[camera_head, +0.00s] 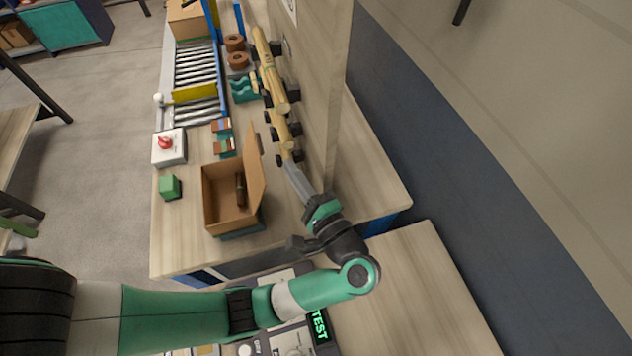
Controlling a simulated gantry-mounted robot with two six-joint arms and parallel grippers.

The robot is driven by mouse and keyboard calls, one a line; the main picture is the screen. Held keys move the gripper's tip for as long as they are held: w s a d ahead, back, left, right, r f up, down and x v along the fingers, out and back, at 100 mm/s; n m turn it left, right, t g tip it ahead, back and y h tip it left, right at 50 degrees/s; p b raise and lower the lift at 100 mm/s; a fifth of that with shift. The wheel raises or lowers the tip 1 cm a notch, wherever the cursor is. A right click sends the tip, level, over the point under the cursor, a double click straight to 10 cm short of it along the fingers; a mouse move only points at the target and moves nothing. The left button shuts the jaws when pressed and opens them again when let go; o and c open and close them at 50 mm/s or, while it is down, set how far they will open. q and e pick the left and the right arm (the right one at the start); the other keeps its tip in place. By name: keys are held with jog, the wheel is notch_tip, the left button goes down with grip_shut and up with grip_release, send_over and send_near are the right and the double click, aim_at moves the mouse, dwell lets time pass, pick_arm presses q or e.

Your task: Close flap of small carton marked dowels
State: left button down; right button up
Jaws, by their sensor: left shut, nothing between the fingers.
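The small brown carton (213,222) stands on the wooden bench, its top open. Its flap (255,165) stands up along the right side of the opening. A dark rod-like object (240,189) lies inside. Any marking on the carton cannot be read from here. My left gripper (288,166) is shut and empty, a little to the right of the flap and apart from it in the picture. My right gripper is not in view.
A tall wooden panel (330,100) rises close to the right of my left gripper. Several turned wood pieces (268,75) are beside it.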

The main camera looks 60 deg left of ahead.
aim_at(254, 164)
pick_arm(q)
notch_tip(254, 164, down, 5)
jog(key=s+t+b, duration=0.1)
jog(key=b, duration=0.1)
jog(key=a+r+p, duration=0.1)
jog(key=a, duration=0.9)
jog(key=shift+w+a+m+p, duration=0.15)
jog(key=shift+w+m+p, duration=0.15)
jog(key=shift+m+p, duration=0.1)
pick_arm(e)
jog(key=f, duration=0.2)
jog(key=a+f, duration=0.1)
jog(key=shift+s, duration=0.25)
